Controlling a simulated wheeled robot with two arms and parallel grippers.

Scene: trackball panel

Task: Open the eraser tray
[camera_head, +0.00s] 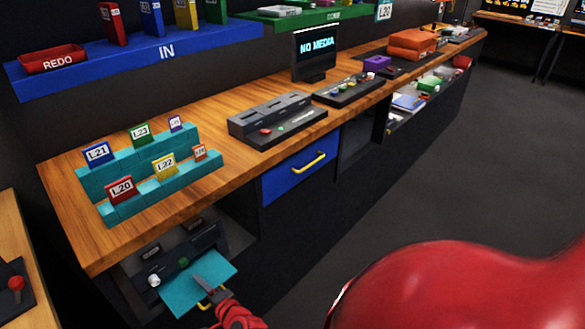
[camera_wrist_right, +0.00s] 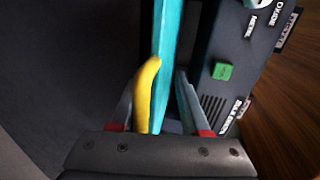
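The eraser tray appears to be the flat teal tray (camera_head: 190,284) sticking out of the dark machine (camera_head: 180,258) under the left end of the counter. It has a yellow handle (camera_wrist_right: 149,85) on its front edge. In the wrist view the tray (camera_wrist_right: 166,50) is seen edge-on. My right gripper (camera_head: 213,290) is at the tray's front edge, with one grey finger above the teal surface. In the wrist view my right gripper (camera_wrist_right: 156,100) has its fingers apart, one on each side of the handle and tray edge. Whether a finger touches them is unclear. My left gripper is out of view.
Green button (camera_wrist_right: 222,71) and labels are on the machine face beside the right finger. The wooden counter (camera_head: 150,215) overhangs it, carrying a teal rack (camera_head: 160,185) of labelled cartridges. A blue drawer (camera_head: 300,172) with a yellow handle is to the right. Open floor (camera_head: 440,170) lies right.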

